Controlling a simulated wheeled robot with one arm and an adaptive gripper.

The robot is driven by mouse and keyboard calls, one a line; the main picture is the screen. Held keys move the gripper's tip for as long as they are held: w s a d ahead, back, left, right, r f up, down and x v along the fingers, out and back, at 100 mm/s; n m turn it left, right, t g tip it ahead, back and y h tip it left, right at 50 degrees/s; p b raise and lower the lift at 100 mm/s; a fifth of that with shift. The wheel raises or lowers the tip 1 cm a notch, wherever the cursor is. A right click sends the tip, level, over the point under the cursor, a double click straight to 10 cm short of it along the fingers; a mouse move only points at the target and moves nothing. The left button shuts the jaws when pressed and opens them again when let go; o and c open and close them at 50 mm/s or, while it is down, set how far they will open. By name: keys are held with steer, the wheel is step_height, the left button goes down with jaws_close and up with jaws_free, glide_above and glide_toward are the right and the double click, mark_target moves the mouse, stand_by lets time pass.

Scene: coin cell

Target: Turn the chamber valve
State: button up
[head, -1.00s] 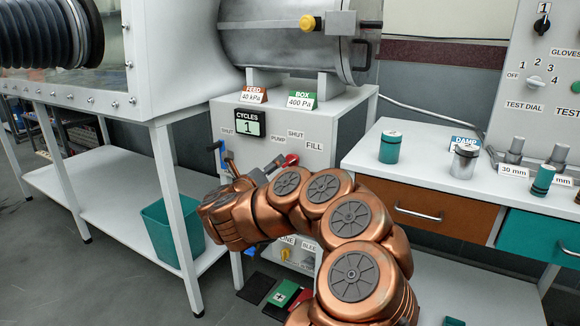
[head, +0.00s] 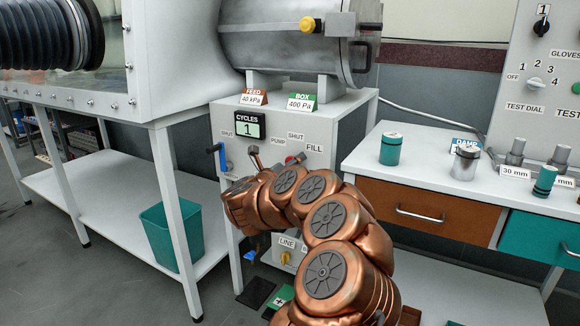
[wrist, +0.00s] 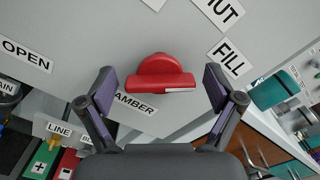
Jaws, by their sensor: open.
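The chamber valve (wrist: 156,66) is a red knob with a straight bar grip on the grey panel; the bar lies nearly level in the wrist view. Its label reads "...AMBER", partly covered by a finger. My gripper (wrist: 160,84) is open, with one finger left of the knob and one right of it, both apart from it in the picture. Whether the fingertips reach its depth, I cannot tell. In the head view my arm hides most of the red knob (head: 297,158).
A blue lever (head: 217,150) is on the panel's left, and a yellow LINE knob (head: 286,257) is below. The CYCLES display (head: 247,126) reads 1. A white bench (head: 365,165) with drawers stands to the right. A teal bin (head: 170,236) sits on the lower left shelf.

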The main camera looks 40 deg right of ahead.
steer(key=c, duration=1.2)
steer(key=shift+o, duration=0.2)
